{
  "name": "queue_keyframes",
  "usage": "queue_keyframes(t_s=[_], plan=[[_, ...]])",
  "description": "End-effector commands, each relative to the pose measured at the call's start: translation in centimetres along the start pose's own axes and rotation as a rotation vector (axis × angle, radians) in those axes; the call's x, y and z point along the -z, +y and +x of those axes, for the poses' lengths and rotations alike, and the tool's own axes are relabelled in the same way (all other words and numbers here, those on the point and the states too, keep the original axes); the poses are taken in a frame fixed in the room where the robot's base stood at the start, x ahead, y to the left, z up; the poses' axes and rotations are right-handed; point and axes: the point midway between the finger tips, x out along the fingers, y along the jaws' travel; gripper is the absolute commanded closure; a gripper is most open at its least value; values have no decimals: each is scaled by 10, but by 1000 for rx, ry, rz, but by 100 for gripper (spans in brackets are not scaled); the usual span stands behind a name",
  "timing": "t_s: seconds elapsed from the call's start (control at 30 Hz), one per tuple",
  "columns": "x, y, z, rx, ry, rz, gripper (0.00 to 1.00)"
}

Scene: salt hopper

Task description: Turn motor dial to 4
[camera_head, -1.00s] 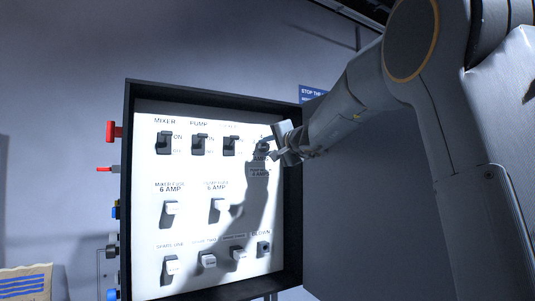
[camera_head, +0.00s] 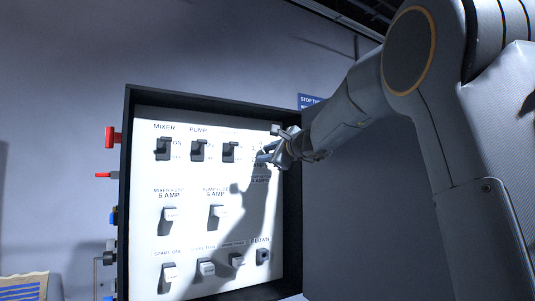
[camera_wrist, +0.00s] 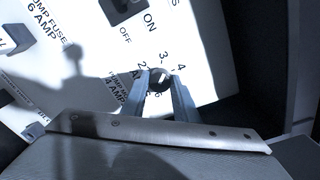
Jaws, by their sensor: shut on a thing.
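The motor dial (camera_wrist: 160,79) is a small dark round knob with a pale mark, on the white panel face (camera_wrist: 205,60). Numbers including 3 and 4 are printed around it; the mark points roughly toward the 3, and its exact setting is hard to read. My gripper (camera_wrist: 161,85) is shut on the dial, one finger on each side. In the head view my gripper (camera_head: 266,153) reaches the panel's upper right, and it hides the dial there.
The dark control box (camera_head: 126,190) has a raised rim around the panel. Several switches, such as the mixer switch (camera_head: 163,149), lie left of the dial. A red handle (camera_head: 112,138) sticks out of the box's left side. A blue sign (camera_head: 309,101) hangs behind.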

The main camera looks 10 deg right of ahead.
Motion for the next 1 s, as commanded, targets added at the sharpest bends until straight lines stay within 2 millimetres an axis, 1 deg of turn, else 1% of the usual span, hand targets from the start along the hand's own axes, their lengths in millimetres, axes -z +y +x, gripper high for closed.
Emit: queue_keyframes(t_s=[0.3,0.6,0.8,1.0], plan=[[0,0,0,-9,-8,300,95],[1,-1,0,-15,-14,542,95],[1,-1,0,-17,-17,649,95],[1,-1,0,-18,-19,708,95]])
